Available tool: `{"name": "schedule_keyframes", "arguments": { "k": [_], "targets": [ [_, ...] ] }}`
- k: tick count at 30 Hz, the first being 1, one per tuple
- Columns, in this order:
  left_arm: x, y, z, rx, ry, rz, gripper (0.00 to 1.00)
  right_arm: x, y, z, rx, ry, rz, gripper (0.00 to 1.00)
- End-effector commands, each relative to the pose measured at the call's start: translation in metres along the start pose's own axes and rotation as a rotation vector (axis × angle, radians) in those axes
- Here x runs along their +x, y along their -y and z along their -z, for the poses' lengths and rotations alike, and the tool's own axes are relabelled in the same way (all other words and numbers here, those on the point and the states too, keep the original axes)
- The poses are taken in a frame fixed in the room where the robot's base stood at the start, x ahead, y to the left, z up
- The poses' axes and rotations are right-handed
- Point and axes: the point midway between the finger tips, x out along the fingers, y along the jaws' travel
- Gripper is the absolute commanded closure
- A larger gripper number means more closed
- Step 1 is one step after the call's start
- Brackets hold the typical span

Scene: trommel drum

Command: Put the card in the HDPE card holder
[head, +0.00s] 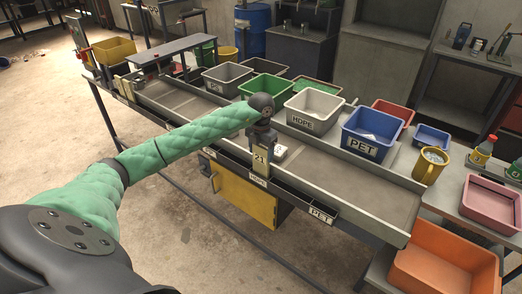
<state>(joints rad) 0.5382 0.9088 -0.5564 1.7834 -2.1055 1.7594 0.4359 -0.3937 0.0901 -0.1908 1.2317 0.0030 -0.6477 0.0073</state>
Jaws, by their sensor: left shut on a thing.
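My left gripper (262,146) is shut on a yellowish card (260,161) marked with what looks like "21". It holds the card upright over the front edge of the sorting table, its fingers pointing down. The HDPE card holder (258,182) is a small labelled holder on the table's front rail, directly below the card in the picture. The card's lower edge meets or overlaps the holder in this view; I cannot tell whether it is inside the slot. My right gripper is not in view.
A PET card holder (322,215) sits further right on the same rail. Behind the trough stand a white HDPE bin (309,123), a blue PET bin (361,148) and a green bin (266,86). A yellow cabinet door (244,198) is below the rail. The trough (365,191) is bare at right.

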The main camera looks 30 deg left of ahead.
Motion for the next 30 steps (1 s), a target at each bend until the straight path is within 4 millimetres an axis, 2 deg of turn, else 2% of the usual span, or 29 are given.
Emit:
{"name": "schedule_keyframes", "arguments": {
  "k": [4,18,19,21,30],
  "targets": [
    [0.0074,0.0004,0.0006,0.000,-0.002,0.001,0.68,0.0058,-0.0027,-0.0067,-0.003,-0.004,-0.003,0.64],
    [0.0113,0.0001,0.0004,0.000,-0.001,0.000,0.68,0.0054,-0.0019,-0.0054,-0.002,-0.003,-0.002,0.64],
    [0.0106,0.0001,0.0004,0.000,-0.001,0.000,0.27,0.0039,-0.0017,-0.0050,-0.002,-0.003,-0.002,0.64],
    [0.0105,0.0001,0.0004,0.000,-0.001,0.000,0.14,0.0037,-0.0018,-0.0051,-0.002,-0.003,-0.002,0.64],
    [0.0103,0.0002,0.0004,0.000,-0.001,0.000,0.11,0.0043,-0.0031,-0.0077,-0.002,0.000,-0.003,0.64]
  ]
}}
